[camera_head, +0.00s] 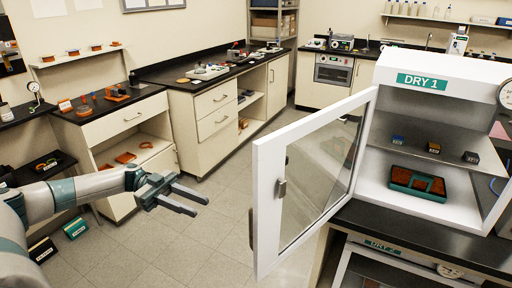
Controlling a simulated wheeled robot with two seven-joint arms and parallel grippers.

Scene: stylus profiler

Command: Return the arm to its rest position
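My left arm comes in from the left, and its gripper (190,201) hangs over the grey tiled floor. Its two dark fingers are spread apart with nothing between them. It is to the left of the open white door (262,190) of the cabinet marked DRY 1 (425,81), clear of it. My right gripper is not in view.
The cabinet's glazed door swings out toward the middle. Inside, a green and orange tray (398,178) sits on the floor and small blocks stand on a shelf. A black counter (430,238) runs under the cabinet. Open floor (215,245) lies between gripper and door.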

